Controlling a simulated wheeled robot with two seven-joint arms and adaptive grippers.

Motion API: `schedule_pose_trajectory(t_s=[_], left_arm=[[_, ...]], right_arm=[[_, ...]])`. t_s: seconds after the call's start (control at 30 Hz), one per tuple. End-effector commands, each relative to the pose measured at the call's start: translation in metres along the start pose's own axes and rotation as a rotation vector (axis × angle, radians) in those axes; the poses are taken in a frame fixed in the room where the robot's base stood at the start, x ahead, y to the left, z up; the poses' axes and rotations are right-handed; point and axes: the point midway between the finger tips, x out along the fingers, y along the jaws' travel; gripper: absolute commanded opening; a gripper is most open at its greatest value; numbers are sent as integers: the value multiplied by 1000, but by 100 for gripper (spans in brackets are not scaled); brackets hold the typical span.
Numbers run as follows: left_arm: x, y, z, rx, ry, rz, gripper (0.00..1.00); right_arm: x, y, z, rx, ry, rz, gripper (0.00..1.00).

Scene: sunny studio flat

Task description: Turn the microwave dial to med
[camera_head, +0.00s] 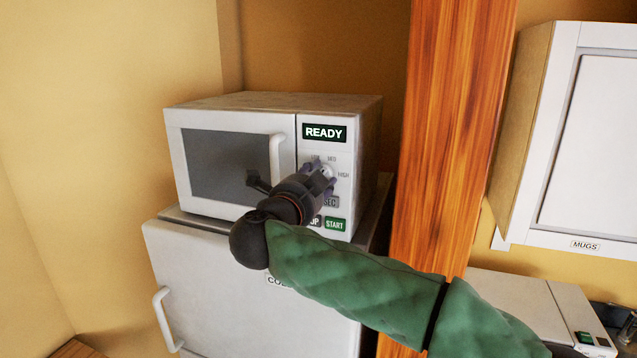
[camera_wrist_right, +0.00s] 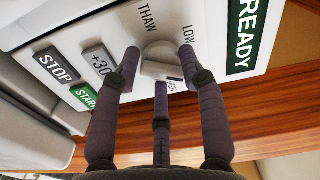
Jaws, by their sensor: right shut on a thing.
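The white microwave (camera_head: 270,105) sits on top of a white fridge-like unit, its door shut and its display reading READY. Its dial (camera_head: 327,171) is on the right-hand panel, with faint labels above it, MED among them, and HIGH to its right. In the right wrist view the pale dial (camera_wrist_right: 160,58) sits between my fingers, near the THAW, LOW and HIGH labels. My right gripper (camera_wrist_right: 160,70) is shut on the dial; in the head view the gripper (camera_head: 322,178) partly covers it. I cannot tell where the dial points. My left gripper is out of view.
Below the dial are +30 SEC (camera_wrist_right: 99,62), STOP (camera_wrist_right: 56,64) and START (camera_head: 335,224) buttons. The microwave handle (camera_head: 277,159) is left of the panel. A wooden post (camera_head: 450,130) stands close on the right, with a MUGS cabinet (camera_head: 585,140) beyond it.

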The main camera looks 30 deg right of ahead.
Motion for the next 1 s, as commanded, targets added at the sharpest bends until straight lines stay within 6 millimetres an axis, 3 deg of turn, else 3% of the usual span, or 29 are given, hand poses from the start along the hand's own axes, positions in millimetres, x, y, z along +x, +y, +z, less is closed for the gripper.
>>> schedule_pose_trajectory(t_s=[0.3,0.33,0.4,0.77,1.0], left_arm=[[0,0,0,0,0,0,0],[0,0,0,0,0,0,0],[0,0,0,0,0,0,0],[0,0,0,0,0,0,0],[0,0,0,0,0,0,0]], right_arm=[[-1,2,5,-6,-10,1,9],[-1,2,5,-6,-10,1,47],[-1,2,5,-6,-9,1,63],[-2,0,1,0,-3,-1,63],[-32,-1,3,-1,-7,-2,63]])
